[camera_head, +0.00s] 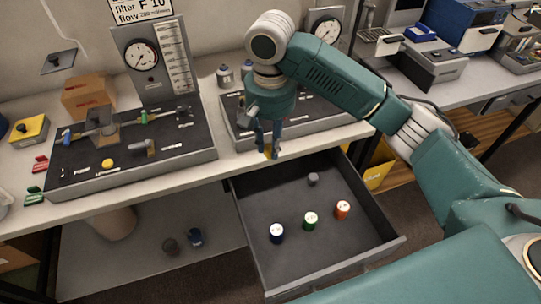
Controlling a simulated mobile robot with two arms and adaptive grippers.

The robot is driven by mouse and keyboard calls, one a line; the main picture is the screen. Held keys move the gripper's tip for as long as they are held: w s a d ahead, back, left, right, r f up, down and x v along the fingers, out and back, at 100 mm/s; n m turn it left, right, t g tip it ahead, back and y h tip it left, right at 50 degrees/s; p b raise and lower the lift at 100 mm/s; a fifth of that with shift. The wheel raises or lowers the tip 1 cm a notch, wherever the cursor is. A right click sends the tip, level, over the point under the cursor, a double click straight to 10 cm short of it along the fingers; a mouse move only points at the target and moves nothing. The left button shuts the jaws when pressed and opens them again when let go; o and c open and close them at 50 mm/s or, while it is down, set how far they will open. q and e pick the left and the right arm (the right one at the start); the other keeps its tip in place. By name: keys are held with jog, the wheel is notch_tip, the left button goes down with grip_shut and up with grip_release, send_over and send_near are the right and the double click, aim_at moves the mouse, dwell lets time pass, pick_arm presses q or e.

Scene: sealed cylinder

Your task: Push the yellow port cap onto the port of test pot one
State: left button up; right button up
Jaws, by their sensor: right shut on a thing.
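My right gripper (269,150) points down in front of the right test board, above the back of the open drawer. It is shut on a small yellow thing (268,153), likely the yellow port cap, mostly hidden between the fingers. The cap is held in the air, apart from the boards. Another small yellow round piece (108,163) sits on the left test board (190,158). Which part is test pot one, and its port, I cannot tell; the right test board (322,128) is partly hidden by my right arm. My left gripper is not in view.
The open drawer (385,243) holds a blue-sided cap (277,234), a green one (310,221), an orange one (343,210) and a grey piece (313,179). A cardboard box (88,95) and a yellow box (29,131) stand on the bench at left.

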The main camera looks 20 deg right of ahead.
jog(key=shift+r, duration=0.35)
jog(key=shift+s+d+r, duration=0.1)
jog(key=shift+s+d, duration=0.05)
jog(key=shift+s, duration=0.1)
jog(key=s+d+n, duration=0.3)
jog(key=s+n, duration=0.1)
jog(key=s, duration=0.9)
jog(key=shift+s+d+r, duration=0.25)
jog(key=shift+s+r, duration=0.1)
jog(key=shift+r, duration=0.1)
